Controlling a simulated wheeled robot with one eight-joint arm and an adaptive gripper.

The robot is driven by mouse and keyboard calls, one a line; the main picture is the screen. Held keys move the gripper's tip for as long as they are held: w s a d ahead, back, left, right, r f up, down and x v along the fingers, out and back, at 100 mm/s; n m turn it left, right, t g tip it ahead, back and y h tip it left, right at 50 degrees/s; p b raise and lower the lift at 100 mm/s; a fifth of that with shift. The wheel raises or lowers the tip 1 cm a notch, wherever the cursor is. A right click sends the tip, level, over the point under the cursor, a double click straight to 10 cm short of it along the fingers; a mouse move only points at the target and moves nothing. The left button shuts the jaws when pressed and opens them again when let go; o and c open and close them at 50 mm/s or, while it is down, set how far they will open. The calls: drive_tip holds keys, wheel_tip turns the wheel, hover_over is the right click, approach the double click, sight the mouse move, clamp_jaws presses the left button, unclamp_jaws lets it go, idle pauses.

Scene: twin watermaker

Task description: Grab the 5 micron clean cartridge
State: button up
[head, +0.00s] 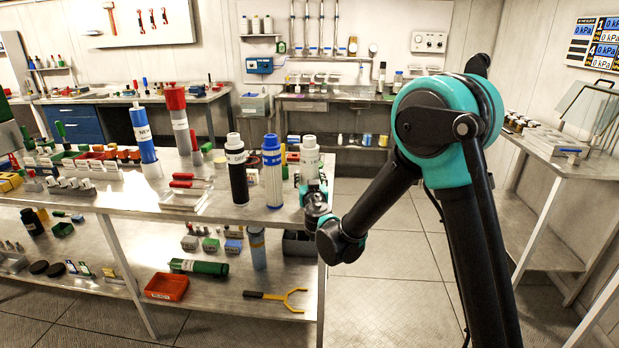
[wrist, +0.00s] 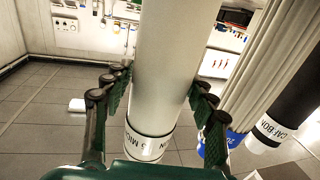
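The 5 micron clean cartridge (head: 309,160) is a white cylinder standing upright at the right end of the bench's top shelf. In the wrist view its pale body (wrist: 165,65) fills the middle, with "5 MIC…" lettering partly readable on its banded end. My gripper (wrist: 160,90) has one dark green finger on each side of this body. The pads lie very close to its sides, and I cannot tell whether they press on it. In the head view my gripper (head: 317,193) is at the cartridge's lower part, hiding its base.
A blue-topped pleated cartridge (head: 272,170) stands close to the left, with a black carbon cartridge (head: 237,170) beyond it. A blue cylinder (head: 144,135) and a red-topped one (head: 179,115) stand farther left. Open floor (head: 380,270) lies right of the bench (head: 240,213).

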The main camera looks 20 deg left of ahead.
drive_tip(key=c, duration=0.7)
drive_tip(key=shift+r, duration=0.1)
drive_tip(key=shift+c, duration=0.2)
